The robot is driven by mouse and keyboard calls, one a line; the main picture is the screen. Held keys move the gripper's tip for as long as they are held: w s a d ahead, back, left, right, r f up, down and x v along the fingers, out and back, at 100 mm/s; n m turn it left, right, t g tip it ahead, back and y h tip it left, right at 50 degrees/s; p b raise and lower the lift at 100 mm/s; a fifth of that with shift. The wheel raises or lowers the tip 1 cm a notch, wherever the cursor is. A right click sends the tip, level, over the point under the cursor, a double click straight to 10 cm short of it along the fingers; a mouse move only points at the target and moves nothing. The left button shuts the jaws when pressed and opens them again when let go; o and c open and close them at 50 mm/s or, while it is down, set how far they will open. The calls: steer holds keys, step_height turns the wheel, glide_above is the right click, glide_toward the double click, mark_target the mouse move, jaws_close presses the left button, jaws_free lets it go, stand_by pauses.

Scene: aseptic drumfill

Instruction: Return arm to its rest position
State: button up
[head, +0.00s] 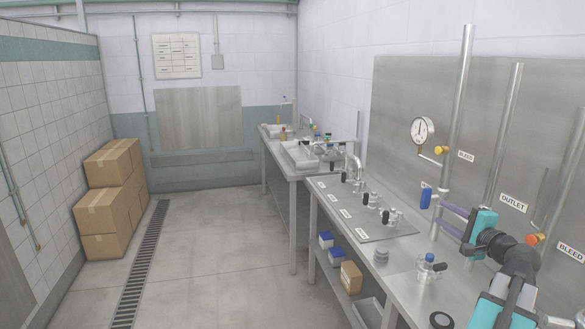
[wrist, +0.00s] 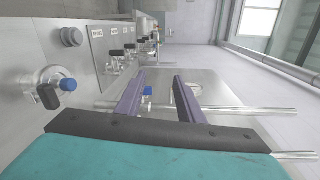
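My gripper (head: 441,215) is at the right of the head view, above the steel bench (head: 405,262), with its two purple fingers pointing left. In the wrist view the fingers of my gripper (wrist: 160,76) stand apart, with nothing held between them. A blue handle (head: 425,197) is just past the fingertips in the head view. In the wrist view a small blue part (wrist: 147,91) shows in the gap, further off. Whether the fingers touch anything is not clear, but none shows in their grip.
A vertical steel pipe (head: 459,100) and a pressure gauge (head: 422,131) stand close behind my gripper. A blue-capped fitting (head: 428,264) and several valves line the bench. Cardboard boxes (head: 108,187) are stacked at the left wall. The floor (head: 215,250) between is clear.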

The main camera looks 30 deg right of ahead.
steer(key=w+a+f+n+g+y+b, duration=0.1)
steer(key=w+a+f+n+y+b, duration=0.15)
steer(key=w+a+f, duration=0.85)
steer(key=w+a+f+n+g+y+b, duration=0.15)
steer(key=w+a+f+y, duration=0.25)
steer(key=w+a+f, duration=0.65)
steer(key=a+f+n+g+y+b, duration=0.2)
steer(key=a+f+n+g+y, duration=0.3)
steer(key=a+f, duration=1.95)
steer(key=s+a+f+n+g+b, duration=0.25)
steer(key=s+a+f+g, duration=0.25)
steer(key=s+a+f, duration=0.55)
steer(key=s+a+f+n+g+b, duration=0.1)
steer(key=s+a+f+n+g, duration=0.25)
steer(key=s+a+f, duration=0.7)
steer(key=s+d+f+n+g+h+b, duration=0.1)
steer(key=s+f+n+g+h, duration=0.4)
steer(key=s+f, duration=0.75)
steer(key=d+n, duration=0.1)
steer(key=s+d+r+n+h, duration=0.1)
steer(key=d, duration=0.1)
steer(key=s+d+h, duration=0.1)
steer(key=d, duration=0.1)
steer(key=shift+r+n+g, duration=0.15)
steer(key=shift+n+g, duration=0.25)
steer(key=shift+d, duration=0.1)
